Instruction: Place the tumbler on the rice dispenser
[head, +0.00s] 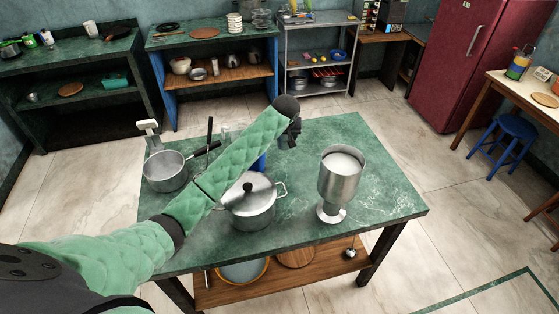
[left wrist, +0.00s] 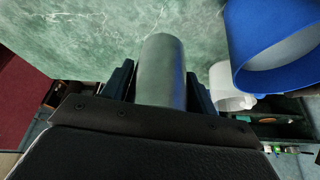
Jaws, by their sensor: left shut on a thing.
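The tumbler (left wrist: 160,60) is a translucent, greenish-grey cylinder in the left wrist view. My left gripper (left wrist: 160,92) is shut on it, one dark finger at each side. In the head view my left gripper (head: 290,133) is over the far middle of the green table, and the tumbler cannot be made out there. The rice dispenser appears to be the silver, goblet-shaped vessel (head: 333,186) with white contents at its top. It stands upright on the table, nearer and to the right of my left gripper, apart from it. My right gripper is not in view.
A lidded steel pot (head: 251,207) and a saucepan (head: 165,171) stand on the green table (head: 385,190). A blue cylinder (left wrist: 262,60) and a white object (left wrist: 228,87) are close to the held tumbler. The table's right side is clear.

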